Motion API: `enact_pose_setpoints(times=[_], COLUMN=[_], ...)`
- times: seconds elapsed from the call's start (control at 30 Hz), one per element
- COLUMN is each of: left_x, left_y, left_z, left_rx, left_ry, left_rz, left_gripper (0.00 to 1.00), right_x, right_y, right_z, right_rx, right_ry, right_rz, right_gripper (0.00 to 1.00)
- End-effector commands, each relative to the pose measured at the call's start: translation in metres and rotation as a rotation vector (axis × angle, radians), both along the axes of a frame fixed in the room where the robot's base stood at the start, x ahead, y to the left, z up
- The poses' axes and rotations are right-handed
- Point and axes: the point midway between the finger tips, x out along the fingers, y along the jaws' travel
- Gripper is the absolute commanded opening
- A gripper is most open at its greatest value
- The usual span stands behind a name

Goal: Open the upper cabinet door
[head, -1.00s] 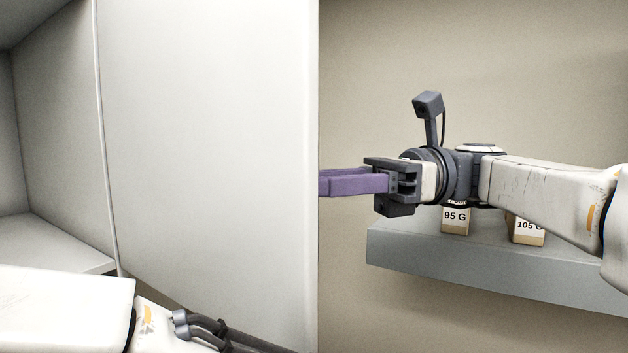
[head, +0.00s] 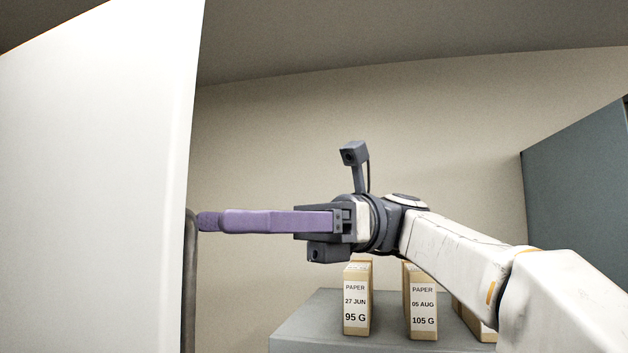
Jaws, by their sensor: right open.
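The white cabinet door (head: 95,180) fills the left of the head view, its free edge running upright. A dark bar handle (head: 190,285) shows just past that edge, partly hidden behind the door. My right gripper (head: 208,222) is open, its purple fingers pointing left and seen from the side, so they overlap. The fingertips are right beside the upper end of the handle in the picture; I cannot tell whether they touch it. My left gripper is out of view.
A grey shelf (head: 300,325) below my right arm carries several paper boxes, among them one marked 95 G (head: 357,300) and one marked 105 G (head: 422,302). A grey-blue cabinet (head: 580,190) stands at the right. The wall (head: 440,130) behind is bare.

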Motion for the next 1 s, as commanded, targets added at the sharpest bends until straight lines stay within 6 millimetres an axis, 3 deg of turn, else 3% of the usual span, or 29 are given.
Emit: enact_pose_setpoints(times=[0.03,0.3,0.7,1.0], left_x=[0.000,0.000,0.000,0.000], left_y=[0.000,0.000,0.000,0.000], left_z=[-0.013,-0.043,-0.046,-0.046], left_rx=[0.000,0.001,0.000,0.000], left_ry=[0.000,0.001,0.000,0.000], left_rz=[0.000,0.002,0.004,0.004], left_gripper=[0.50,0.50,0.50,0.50], right_x=[0.000,-0.007,-0.016,-0.018], right_y=[-0.004,-0.023,-0.060,-0.065], right_z=[-0.003,0.009,0.038,0.041], right_rx=[0.007,0.003,0.003,0.001], right_ry=[-0.007,-0.008,-0.004,-0.001], right_rz=[-0.001,0.000,-0.001,0.001], right_gripper=[0.50,0.50,0.50,0.50])
